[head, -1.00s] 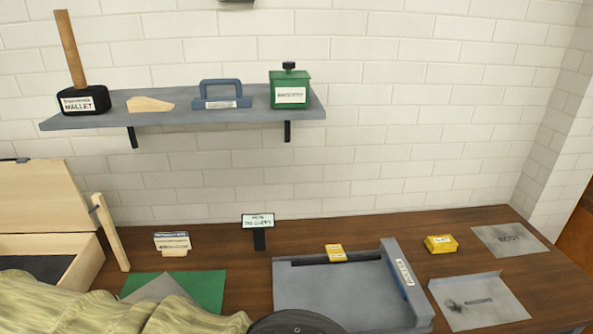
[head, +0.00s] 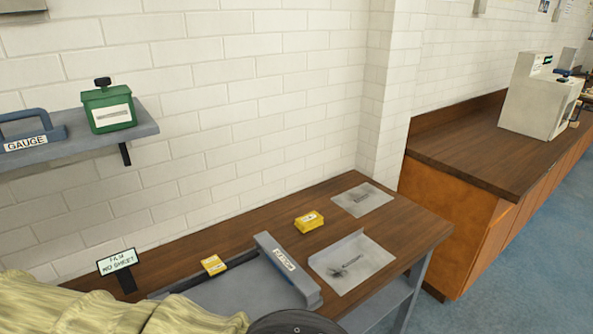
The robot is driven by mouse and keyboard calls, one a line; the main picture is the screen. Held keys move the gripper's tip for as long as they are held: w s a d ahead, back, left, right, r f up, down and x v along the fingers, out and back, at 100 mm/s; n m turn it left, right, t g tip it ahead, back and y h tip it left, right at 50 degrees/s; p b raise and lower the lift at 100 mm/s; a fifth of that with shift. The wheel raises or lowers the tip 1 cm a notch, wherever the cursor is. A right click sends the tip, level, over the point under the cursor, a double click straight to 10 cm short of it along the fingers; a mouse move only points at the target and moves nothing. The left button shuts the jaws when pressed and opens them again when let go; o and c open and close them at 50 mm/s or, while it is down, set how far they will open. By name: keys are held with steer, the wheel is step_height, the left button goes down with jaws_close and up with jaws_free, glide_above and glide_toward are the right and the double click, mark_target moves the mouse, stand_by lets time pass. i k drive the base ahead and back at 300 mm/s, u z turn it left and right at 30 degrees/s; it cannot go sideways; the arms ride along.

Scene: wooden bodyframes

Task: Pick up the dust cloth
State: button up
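No thing in the head view can be named for sure as the dust cloth. A pale grey sheet with a dark smudge and unclear lettering (head: 352,264) lies flat near the bench's right end. A smaller grey sheet (head: 362,199) lies behind it; its marking is too blurred to read. A yellowish, wrinkled, cloth-like surface (head: 110,308) fills the lower left corner, cut off by the frame; I cannot tell what it is. My gripper is not in view.
The brown bench (head: 392,226) also carries a grey raised-edge fixture (head: 288,270), yellow boxes (head: 309,221) and a small sign (head: 117,262). A shelf above holds a green container (head: 108,106) and a blue gauge (head: 32,137). Blue floor (head: 520,270) lies clear at the right.

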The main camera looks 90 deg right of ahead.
mark_target(308, 221)
steer(key=z, duration=1.7)
